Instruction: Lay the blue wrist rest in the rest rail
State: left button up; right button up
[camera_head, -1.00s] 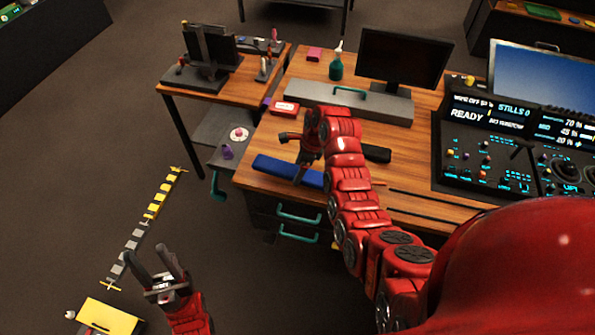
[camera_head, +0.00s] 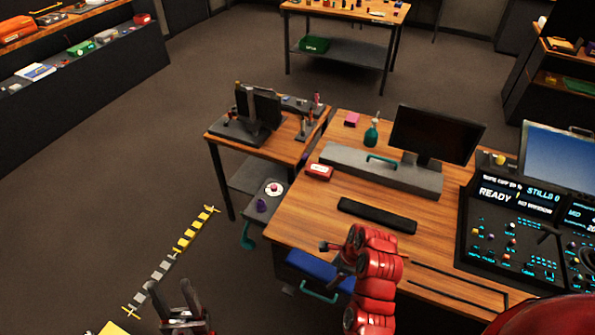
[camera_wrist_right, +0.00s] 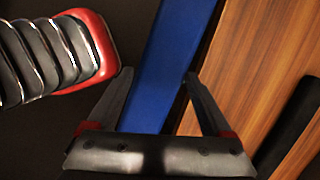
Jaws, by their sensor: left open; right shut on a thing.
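The blue wrist rest (camera_head: 318,266) shows at the desk's front left edge, overlapping the drawer fronts in the head view. My right gripper (camera_head: 340,254) is shut on it; the arm hides its right end. In the right wrist view the blue wrist rest (camera_wrist_right: 172,65) runs between the two fingers of my right gripper (camera_wrist_right: 158,80), with wood desk on one side and dark floor on the other. Two thin dark parallel strips (camera_head: 458,283) near the desk's front edge look like the rest rail. My left gripper (camera_head: 182,292) is open and empty over the floor.
A black bar (camera_head: 377,215) lies on the desk (camera_head: 300,215) behind my right gripper. Behind it stand a grey block with a teal handle (camera_head: 400,176) and a monitor (camera_head: 437,134). The control console (camera_head: 510,235) bounds the right side. A red box (camera_head: 319,172) sits left.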

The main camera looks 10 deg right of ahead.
jog(key=w+a+n, duration=0.1)
jog(key=w, duration=0.1)
jog(key=w+a+r+n+g+b, duration=0.1)
jog(key=w+n, duration=0.1)
jog(key=w, duration=0.1)
jog(key=w+a+r+n+b, duration=0.1)
jog(key=w+n, duration=0.1)
jog(key=w, duration=0.1)
jog(key=shift+w+a+r, duration=0.1)
jog(key=shift+w+a, duration=0.05)
jog(key=shift+w, duration=0.05)
jog(key=w+a+r+n+g+h+b, duration=0.3)
jog(key=w+r+n, duration=0.35)
jog(key=n, duration=0.55)
jog(key=shift+s+d+r+n+b, duration=0.45)
jog(key=shift+s+d+n, duration=0.2)
jog(key=shift+d+n, duration=0.25)
jog(key=shift+s+d+r+n+b, duration=0.5)
jog(key=shift+s+d+n, duration=0.2)
jog(key=shift+n, duration=0.25)
jog(key=shift+s+d+r+n+b, duration=0.45)
jog(key=shift+s+d+n, duration=0.15)
jog(key=shift+d+n, duration=0.3)
jog(key=shift+a, duration=0.15)
